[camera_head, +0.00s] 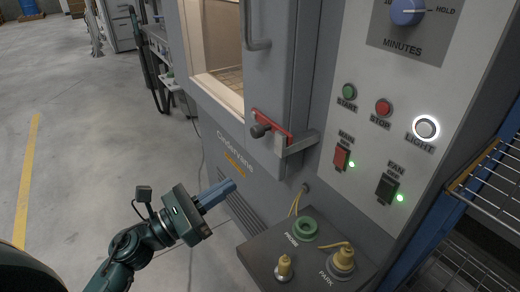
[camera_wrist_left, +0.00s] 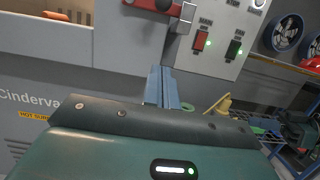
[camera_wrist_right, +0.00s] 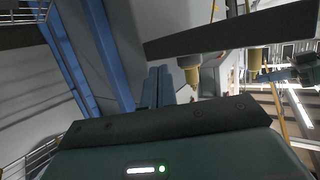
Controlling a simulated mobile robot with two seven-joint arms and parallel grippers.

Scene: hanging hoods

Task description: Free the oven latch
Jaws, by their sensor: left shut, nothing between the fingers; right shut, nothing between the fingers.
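The oven latch is a red bar (camera_head: 272,123) with a dark round knob (camera_head: 259,130), set against a grey metal bracket (camera_head: 301,143) low on the oven's edge. It also shows at the top of the left wrist view (camera_wrist_left: 152,5). My left gripper (camera_head: 232,184) is shut and empty, below and left of the latch and apart from it. Its blue fingers (camera_wrist_left: 162,86) point toward the oven front in the left wrist view. My right gripper (camera_wrist_right: 159,86) is shut and empty in its wrist view, outside the head view.
The oven door has a vertical handle (camera_head: 247,28). The control panel holds a lit LIGHT button (camera_head: 426,127), MAIN switch (camera_head: 341,159) and FAN switch (camera_head: 387,188). A grey box below has a green PROBE socket (camera_head: 303,230) and yellow PARK plug (camera_head: 341,262). A wire rack (camera_head: 490,185) stands right.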

